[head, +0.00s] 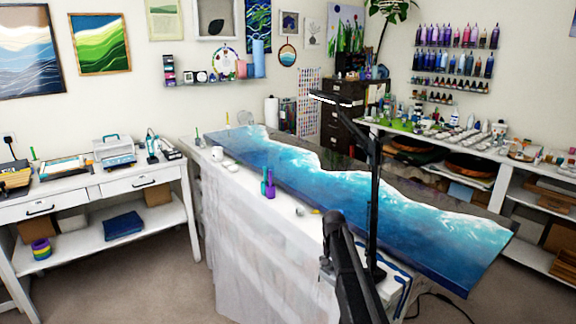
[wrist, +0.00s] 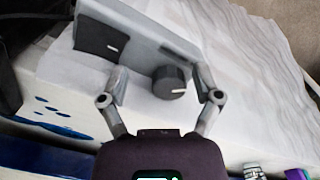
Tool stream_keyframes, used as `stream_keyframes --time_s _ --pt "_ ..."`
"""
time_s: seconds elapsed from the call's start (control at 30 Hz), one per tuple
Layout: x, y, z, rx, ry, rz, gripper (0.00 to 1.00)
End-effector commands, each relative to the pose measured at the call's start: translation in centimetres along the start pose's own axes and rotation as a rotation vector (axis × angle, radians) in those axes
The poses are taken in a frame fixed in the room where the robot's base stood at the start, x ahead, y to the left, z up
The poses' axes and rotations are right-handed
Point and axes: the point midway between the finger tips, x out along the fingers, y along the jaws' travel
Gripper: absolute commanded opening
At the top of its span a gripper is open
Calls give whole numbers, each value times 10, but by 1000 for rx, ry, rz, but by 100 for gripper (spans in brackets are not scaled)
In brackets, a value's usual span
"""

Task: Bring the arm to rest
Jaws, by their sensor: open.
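My gripper (wrist: 160,84) is open in the wrist view, its two grey fingers spread apart. A round dark knob (wrist: 168,84) with a white mark shows between the fingertips; I cannot tell whether they touch it. The knob is on a grey box (wrist: 152,28) that also has a black switch (wrist: 98,36). In the head view my dark arm (head: 352,272) reaches in from the bottom, right of centre, beside the near end of the long table. The gripper's fingers cannot be made out there.
A long blue resin panel (head: 285,166) lies on the draped table (head: 255,235). A black lamp stand (head: 375,205) rises close beside my arm. Purple and teal bottles (head: 268,186) stand at the table's left edge. A desk (head: 75,195) is at left, shelves (head: 470,150) at right.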

Motion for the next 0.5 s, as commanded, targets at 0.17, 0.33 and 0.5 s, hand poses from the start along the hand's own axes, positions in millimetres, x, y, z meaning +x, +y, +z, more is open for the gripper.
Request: stream_keyframes --time_s 0.17,0.33,0.5 --pt "-4 19 50 -56 0 -5 82" --pt "-7 41 108 -132 0 -12 82" --pt "-11 64 171 -218 2 -19 82"
